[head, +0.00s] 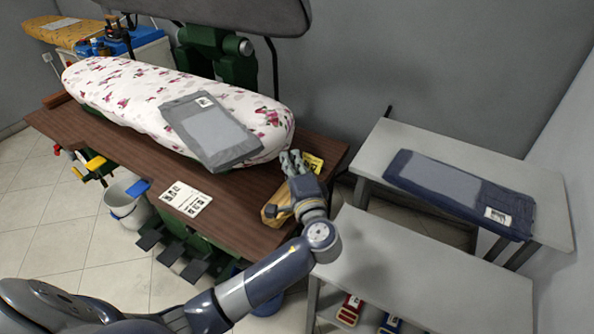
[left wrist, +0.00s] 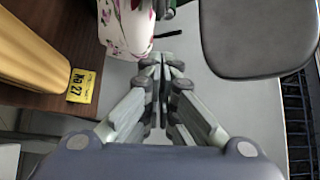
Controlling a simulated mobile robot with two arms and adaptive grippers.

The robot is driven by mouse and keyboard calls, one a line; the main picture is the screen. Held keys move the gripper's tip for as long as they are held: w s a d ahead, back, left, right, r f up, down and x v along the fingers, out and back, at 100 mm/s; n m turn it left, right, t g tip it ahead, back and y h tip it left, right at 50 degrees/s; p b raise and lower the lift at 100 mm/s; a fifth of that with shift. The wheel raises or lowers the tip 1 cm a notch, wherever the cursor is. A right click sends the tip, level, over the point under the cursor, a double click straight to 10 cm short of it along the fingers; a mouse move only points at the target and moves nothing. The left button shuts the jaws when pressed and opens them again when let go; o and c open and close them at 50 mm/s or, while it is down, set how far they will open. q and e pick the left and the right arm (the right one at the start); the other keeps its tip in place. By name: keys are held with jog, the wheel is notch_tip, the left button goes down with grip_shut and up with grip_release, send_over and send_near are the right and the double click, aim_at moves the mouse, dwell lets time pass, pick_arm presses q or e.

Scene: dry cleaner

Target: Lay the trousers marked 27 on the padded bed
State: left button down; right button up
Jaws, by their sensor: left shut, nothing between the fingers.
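The padded bed (head: 90,80) has a white cover with pink flowers and stands on a brown table. Folded grey trousers (head: 212,132) lie across its near side, with a small white tag whose print is too small to read. Folded dark blue trousers (head: 450,180) lie on the far grey table at right, also with a white tag that I cannot read. My left gripper (head: 291,158) is shut and empty at the bed's right end, and its closed fingers show in the left wrist view (left wrist: 163,62). The bed's tip (left wrist: 128,25) also shows there. My right gripper is out of view.
A yellow card reading "No 27" (left wrist: 81,86) lies on the brown table (head: 245,215), beside a wooden block (left wrist: 35,60). A white printed card (head: 185,198) lies at the table's front. The near grey table (head: 430,280) has a clear top. The dark press head (head: 230,12) hangs above the bed.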

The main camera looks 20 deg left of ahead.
aim_at(252, 143)
pick_arm(q)
jog(key=a, duration=0.1)
jog(key=a+p, duration=0.1)
jog(key=a, duration=0.2)
jog(key=shift+w+a, duration=0.2)
jog(key=shift+w, duration=0.1)
jog(key=a, duration=0.7)
jog(key=shift+w+a, duration=0.25)
jog(key=shift+a, duration=0.05)
jog(key=shift+w+d+f, duration=0.1)
jog(key=shift+f, duration=0.05)
